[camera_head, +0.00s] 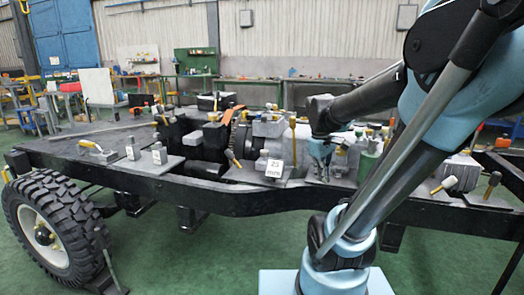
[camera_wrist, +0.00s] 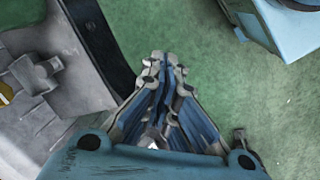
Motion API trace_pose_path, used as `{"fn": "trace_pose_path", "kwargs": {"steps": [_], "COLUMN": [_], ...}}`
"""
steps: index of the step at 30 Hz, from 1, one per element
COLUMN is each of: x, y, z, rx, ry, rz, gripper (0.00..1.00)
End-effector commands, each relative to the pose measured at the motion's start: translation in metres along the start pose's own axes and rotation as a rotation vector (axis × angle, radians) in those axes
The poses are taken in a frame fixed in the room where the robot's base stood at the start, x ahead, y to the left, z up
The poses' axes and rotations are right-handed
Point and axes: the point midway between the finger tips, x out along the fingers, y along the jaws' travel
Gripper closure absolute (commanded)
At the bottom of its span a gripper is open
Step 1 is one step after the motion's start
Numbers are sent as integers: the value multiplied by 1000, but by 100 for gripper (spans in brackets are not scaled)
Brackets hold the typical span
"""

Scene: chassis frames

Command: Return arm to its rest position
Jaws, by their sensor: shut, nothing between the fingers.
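My arm reaches in from the right in the head view, over the chassis frame (camera_head: 130,178). My blue gripper (camera_head: 320,158) hangs from the dark wrist, pointing down near the front side of the chassis parts. In the wrist view my gripper (camera_wrist: 165,62) has its fingertips together with nothing between them. Green floor shows beyond the tips. A dark curved rail edge and grey chassis parts lie to their left. The exact gap between the gripper and the parts below it cannot be told.
Grey and black machine parts (camera_head: 205,140) crowd the chassis middle. A large tyre (camera_head: 55,222) is at the left. Green floor (camera_head: 190,262) is clear in front. Workbenches stand behind.

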Motion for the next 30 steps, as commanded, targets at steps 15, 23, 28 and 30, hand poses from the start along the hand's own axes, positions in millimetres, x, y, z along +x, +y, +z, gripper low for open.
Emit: {"fn": "trace_pose_path", "kwargs": {"steps": [15,23,28,30], "x": [58,73,73,73], "y": [-82,-97,-98,-98], "z": [67,76,76,76], "rx": [509,622,627,627], "ry": [119,140,142,142], "rz": [-82,-107,-108,-108], "gripper": [100,100,100,100]}}
